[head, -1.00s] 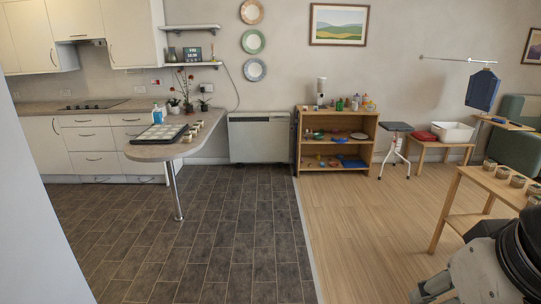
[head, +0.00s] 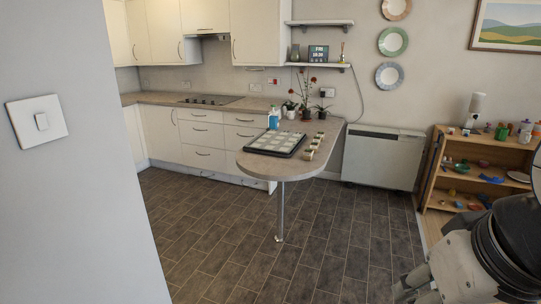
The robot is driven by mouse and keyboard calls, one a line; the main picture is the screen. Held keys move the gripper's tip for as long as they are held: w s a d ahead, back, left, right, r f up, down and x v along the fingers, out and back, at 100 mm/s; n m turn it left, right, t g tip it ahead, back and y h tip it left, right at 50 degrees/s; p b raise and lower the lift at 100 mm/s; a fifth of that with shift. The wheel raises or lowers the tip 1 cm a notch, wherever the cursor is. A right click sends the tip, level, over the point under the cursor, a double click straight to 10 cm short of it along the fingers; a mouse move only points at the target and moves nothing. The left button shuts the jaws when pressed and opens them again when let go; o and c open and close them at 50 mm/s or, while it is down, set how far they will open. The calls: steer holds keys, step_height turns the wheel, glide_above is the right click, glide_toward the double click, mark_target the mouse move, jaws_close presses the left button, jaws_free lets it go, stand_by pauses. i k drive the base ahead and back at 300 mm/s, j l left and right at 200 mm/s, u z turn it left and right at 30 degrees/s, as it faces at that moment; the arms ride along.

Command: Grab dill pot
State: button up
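Several small potted plants stand at the back of the counter's peninsula, by the wall. One has red flowers, and a low green plant in a dark pot (head: 321,113) stands to its right. A white pot (head: 291,113) stands to the left. I cannot tell which pot, if any, holds dill. A row of small pots or jars (head: 312,147) lines the peninsula's right edge. My gripper (head: 408,292) shows only in part at the lower right, far from the plants. Its fingers are too unclear to tell open from shut.
A white heater (head: 383,158) and a wooden shelf (head: 433,172) stand to the right. A wall (head: 75,200) is close on the left. Tiled floor is clear.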

mark_target(313, 147)
steer(key=i, duration=2.05)
steer(key=i+j+z, duration=0.15)
steer(key=i+z, duration=0.25)
steer(key=i, duration=0.25)
steer(key=i+j+z, duration=0.4)
steer(key=i, duration=0.2)
steer(key=i+j+z, duration=0.4)
steer(key=i, duration=0.2)
